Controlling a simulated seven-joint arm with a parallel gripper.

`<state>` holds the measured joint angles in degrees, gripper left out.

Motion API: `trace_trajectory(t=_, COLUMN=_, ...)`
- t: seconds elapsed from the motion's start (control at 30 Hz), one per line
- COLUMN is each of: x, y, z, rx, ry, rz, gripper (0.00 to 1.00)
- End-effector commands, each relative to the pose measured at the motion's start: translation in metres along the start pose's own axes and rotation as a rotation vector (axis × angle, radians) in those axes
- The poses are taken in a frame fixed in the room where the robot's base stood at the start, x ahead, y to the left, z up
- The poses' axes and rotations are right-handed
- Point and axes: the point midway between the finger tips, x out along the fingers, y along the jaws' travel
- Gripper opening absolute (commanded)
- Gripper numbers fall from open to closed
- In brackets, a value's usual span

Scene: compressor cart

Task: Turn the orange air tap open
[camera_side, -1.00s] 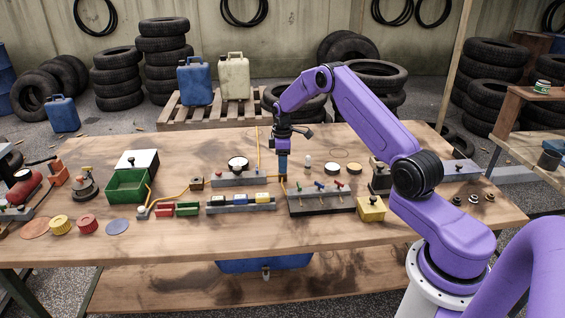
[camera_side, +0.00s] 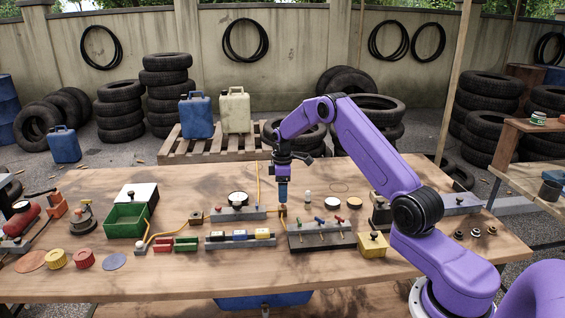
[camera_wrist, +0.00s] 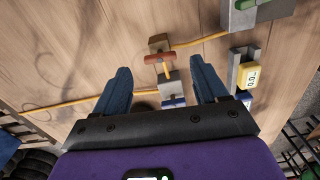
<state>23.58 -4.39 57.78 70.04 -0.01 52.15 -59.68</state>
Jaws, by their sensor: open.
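The air tap has an orange-brown T-shaped handle (camera_wrist: 160,58) on a brass body (camera_wrist: 158,43). It sits on a yellow hose in the wrist view. In the side view the tap (camera_side: 283,211) is small, just below my fingertips and partly hidden by them. My gripper (camera_side: 282,201) points straight down over it. In the wrist view my gripper (camera_wrist: 160,66) is open, with one blue finger on each side of the handle and visible gaps between. The handle lies crosswise from finger to finger. I cannot tell how far the fingertips are above it.
A grey block with coloured levers (camera_side: 322,240) stands close right of the tap. A gauge on a grey base (camera_side: 237,213) is to the left. A rail with coloured units (camera_side: 240,241) lies in front. Bare wood shows at the back left.

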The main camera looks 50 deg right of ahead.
Motion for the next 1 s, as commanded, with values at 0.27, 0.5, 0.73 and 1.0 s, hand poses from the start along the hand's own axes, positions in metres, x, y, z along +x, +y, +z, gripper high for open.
trace_trajectory(t=0.27, x=-0.062, y=0.001, z=0.0, rx=0.0, ry=0.002, rz=0.004, gripper=0.72)
trace_trajectory(t=0.5, x=-0.11, y=0.001, z=-0.001, rx=-0.001, ry=0.002, rz=0.004, gripper=0.72)
trace_trajectory(t=0.73, x=-0.137, y=0.0, z=0.0, rx=-0.001, ry=0.001, rz=0.001, gripper=0.72)
trace_trajectory(t=1.0, x=-0.143, y=0.0, z=0.0, rx=0.0, ry=-0.001, rz=-0.001, gripper=0.72)
